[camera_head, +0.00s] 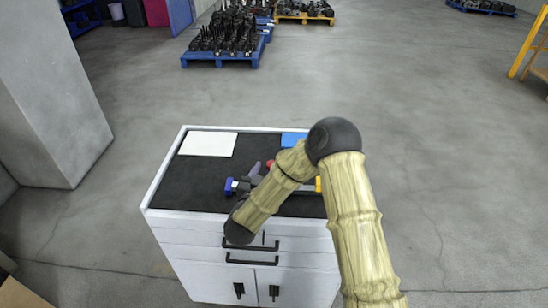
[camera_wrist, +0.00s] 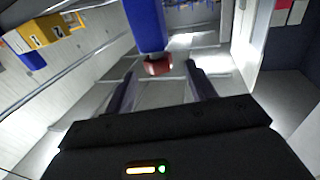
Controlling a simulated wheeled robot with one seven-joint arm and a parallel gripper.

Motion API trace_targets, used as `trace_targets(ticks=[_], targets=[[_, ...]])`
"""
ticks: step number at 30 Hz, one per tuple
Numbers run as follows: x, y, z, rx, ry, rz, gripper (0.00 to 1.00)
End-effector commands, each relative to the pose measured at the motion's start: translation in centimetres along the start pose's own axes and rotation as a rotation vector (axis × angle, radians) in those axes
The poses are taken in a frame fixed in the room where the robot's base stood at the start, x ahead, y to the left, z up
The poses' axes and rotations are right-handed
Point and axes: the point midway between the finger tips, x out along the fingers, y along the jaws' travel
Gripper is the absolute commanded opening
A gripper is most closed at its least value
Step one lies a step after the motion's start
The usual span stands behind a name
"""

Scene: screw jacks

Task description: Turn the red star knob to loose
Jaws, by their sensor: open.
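The red star knob (camera_wrist: 158,65) shows in the wrist view at the near end of a blue body (camera_wrist: 147,25). My gripper (camera_wrist: 161,72) is open, with one dark finger on each side of the knob's line. The knob appears between or just beyond the fingertips, and I see no clear contact. My forearm hides much of the items there, and the gripper is hard to make out in that view.
The white cabinet has a black top (camera_head: 200,180). A white sheet (camera_head: 208,144) lies at its back left and a blue flat item (camera_head: 293,139) at its back right. A blue part (camera_head: 230,185) and a yellow part (camera_head: 318,184) flank my forearm. A yellow block (camera_wrist: 45,30) shows in the wrist view.

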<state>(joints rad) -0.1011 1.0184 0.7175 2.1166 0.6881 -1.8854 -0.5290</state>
Motion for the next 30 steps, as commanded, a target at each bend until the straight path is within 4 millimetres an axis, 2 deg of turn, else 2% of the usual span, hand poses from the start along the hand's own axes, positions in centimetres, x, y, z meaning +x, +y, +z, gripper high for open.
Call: trace_targets(ticks=[3, 9, 13, 20, 21, 23, 27, 28, 30], targets=[[2.2, 0.1, -0.1, 0.002, -0.001, 0.005, 0.55], [5.0, 0.1, 0.0, 0.000, -0.001, 0.003, 0.55], [5.8, 0.1, 0.0, -0.001, 0.000, 0.002, 0.55], [5.9, 0.0, 0.0, -0.001, 0.000, 0.000, 0.55], [5.9, 0.0, 0.0, -0.001, 0.000, 0.000, 0.53], [5.9, 0.0, 0.0, -0.001, 0.000, 0.000, 0.42], [5.8, 0.0, 0.0, -0.001, 0.000, 0.000, 0.14], [5.8, 0.0, 0.0, -0.001, 0.000, 0.000, 0.10], [5.8, 0.0, 0.0, -0.001, 0.000, 0.000, 0.10]])
